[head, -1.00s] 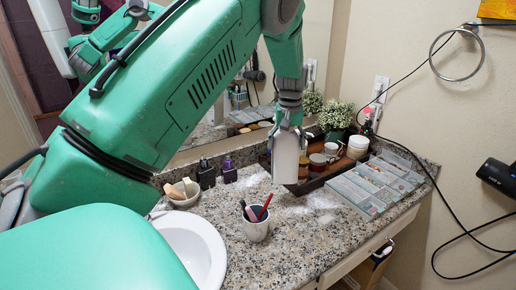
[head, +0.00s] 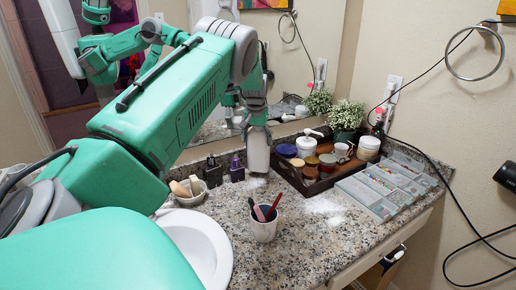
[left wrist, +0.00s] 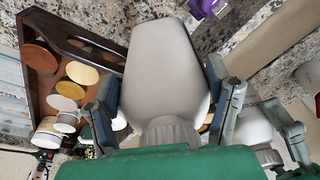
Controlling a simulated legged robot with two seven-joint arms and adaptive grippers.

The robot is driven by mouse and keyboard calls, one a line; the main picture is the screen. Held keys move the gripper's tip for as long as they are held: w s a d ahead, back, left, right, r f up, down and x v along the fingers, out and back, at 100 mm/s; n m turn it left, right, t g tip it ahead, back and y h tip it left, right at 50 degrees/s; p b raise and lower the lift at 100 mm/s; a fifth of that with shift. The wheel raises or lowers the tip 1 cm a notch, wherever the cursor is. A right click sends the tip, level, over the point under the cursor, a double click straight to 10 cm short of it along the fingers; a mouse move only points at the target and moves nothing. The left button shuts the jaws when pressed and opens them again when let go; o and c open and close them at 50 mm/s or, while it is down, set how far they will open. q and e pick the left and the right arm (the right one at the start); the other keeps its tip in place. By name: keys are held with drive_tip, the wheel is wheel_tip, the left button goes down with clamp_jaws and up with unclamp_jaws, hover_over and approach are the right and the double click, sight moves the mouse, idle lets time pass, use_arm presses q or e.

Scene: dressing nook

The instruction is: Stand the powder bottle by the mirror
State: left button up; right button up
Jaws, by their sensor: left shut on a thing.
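The white powder bottle (head: 258,157) is upright in my left gripper (head: 257,131), close to the mirror (head: 292,65). It is between the dark purple-topped bottle and the tray. I cannot tell whether its base touches the counter. In the left wrist view the pale bottle (left wrist: 163,70) fills the space between the fingers of my left gripper (left wrist: 168,100), which is shut on it. My right gripper is not in view.
A dark wooden tray (head: 312,188) of jars is right of the bottle. A cup with brushes (head: 264,229) stands in front. White powder (head: 322,206) marks the granite counter (head: 300,245). The sink (head: 205,245) is front left.

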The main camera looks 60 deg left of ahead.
use_arm(q)
wheel_tip(320, 180, down, 3)
drive_tip(key=shift+d+f, duration=0.1)
drive_tip(key=shift+d, duration=0.05)
drive_tip(key=shift+d+r, duration=0.3)
drive_tip(key=shift+d, duration=0.3)
drive_tip(key=shift+a+f, duration=0.1)
drive_tip(key=shift+f, duration=0.2)
drive_tip(key=o, duration=1.7)
drive_tip(key=shift+a+f, duration=0.1)
drive_tip(key=shift+a, duration=0.1)
drive_tip(key=shift+a+f, duration=0.25)
drive_tip(key=shift+a, duration=0.15)
drive_tip(key=shift+d+r, duration=0.35)
drive_tip(key=shift+d, duration=0.15)
drive_tip(key=shift+d+r, duration=0.1)
drive_tip(key=shift+r, duration=0.25)
approach(257, 146)
drive_tip(key=shift+s+d+r+p, duration=0.1)
drive_tip(key=shift+d+r+p, duration=0.35)
drive_tip(key=shift+r, duration=0.5)
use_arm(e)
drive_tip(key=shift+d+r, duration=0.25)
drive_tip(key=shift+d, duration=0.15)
